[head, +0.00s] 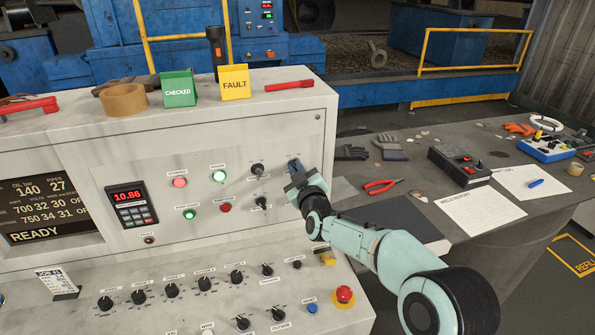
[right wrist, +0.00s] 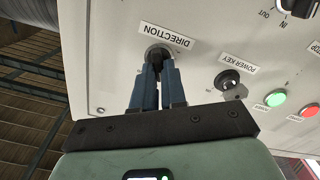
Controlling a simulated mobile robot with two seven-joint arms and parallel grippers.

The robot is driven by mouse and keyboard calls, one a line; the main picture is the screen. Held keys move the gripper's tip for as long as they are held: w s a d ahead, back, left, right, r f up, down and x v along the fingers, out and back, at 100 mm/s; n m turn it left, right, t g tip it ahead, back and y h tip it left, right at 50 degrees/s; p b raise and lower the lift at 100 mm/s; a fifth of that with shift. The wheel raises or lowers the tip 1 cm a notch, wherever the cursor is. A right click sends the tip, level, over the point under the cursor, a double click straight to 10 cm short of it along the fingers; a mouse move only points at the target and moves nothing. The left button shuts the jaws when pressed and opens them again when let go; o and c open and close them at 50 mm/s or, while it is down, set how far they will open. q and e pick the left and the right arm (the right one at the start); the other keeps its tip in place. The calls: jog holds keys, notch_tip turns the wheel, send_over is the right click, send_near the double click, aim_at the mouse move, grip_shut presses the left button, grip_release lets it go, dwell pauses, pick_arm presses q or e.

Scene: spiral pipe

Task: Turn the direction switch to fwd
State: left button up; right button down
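The direction switch (right wrist: 157,52) is a dark round knob on the pale panel, under a label reading DIRECTION (right wrist: 166,35). The label looks upside down in the right wrist view. My right gripper (right wrist: 159,66) has its blue fingers close together with the knob between their tips. The fingers cover most of the knob, so its pointer and any fwd mark cannot be read. In the head view my right gripper (head: 294,167) is at the upper right of the panel, and it hides the switch there. My left gripper is not in view.
The power key switch (right wrist: 228,80) sits beside the direction switch. Another dark knob (head: 262,203) and lit buttons (head: 219,177) are to the left. A red emergency button (head: 343,295) is on the lower sloped panel. A bench with red pliers (head: 382,186) stands at right.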

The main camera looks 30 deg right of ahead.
pick_arm(q)
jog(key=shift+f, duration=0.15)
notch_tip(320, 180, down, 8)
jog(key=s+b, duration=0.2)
jog(key=b, duration=0.6)
pick_arm(e)
jog(key=shift+d+m, duration=0.15)
jog(key=shift+m, duration=2.8)
jog(key=shift+d+m, duration=0.15)
jog(key=shift+m, duration=2.8)
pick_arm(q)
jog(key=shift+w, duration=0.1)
pick_arm(e)
jog(key=c, duration=1.2)
grip_release()
jog(key=shift+s, duration=0.1)
